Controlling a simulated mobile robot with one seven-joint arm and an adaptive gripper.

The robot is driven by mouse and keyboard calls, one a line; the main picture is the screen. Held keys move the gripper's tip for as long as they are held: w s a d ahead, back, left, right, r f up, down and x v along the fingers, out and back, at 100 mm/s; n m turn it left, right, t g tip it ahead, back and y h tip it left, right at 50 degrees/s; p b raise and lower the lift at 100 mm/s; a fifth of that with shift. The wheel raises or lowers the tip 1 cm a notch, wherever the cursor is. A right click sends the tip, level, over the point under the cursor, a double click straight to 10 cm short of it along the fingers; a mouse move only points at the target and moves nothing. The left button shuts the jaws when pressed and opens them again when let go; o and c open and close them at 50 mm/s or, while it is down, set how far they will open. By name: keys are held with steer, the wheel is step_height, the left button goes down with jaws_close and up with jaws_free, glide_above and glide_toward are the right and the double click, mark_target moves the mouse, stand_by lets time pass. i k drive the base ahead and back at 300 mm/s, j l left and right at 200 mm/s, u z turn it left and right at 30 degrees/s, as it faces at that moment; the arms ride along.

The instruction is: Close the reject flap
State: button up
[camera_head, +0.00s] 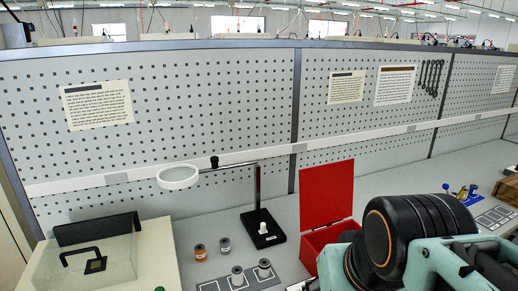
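A red box (315,243) sits on the bench right of the middle. Its flat red flap (327,193) stands raised, nearly upright, at the back of the box, so the box is open. My dark and teal arm fills the lower right and hides the right part of the box. My gripper is not in view.
A black stand with a magnifier ring (178,177) is left of the red box. Spools (264,268) stand in front of it. A clear-covered unit (85,262) with a black handle is at the left. A pegboard wall (200,110) closes the back.

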mark_target(326, 191)
steer(key=z, duration=0.5)
steer(key=i+l+u, duration=0.4)
steer(key=l+u, duration=0.15)
steer(key=l, duration=0.15)
steer(key=i+l+u, duration=0.15)
steer(key=l+u, duration=0.15)
steer(key=i+l+u, duration=0.1)
steer(key=l+u, duration=0.15)
steer(key=l, duration=0.25)
steer(key=k+u, duration=0.4)
steer(key=i+l+z, duration=0.1)
steer(key=i+z, duration=0.25)
steer(key=i, duration=0.05)
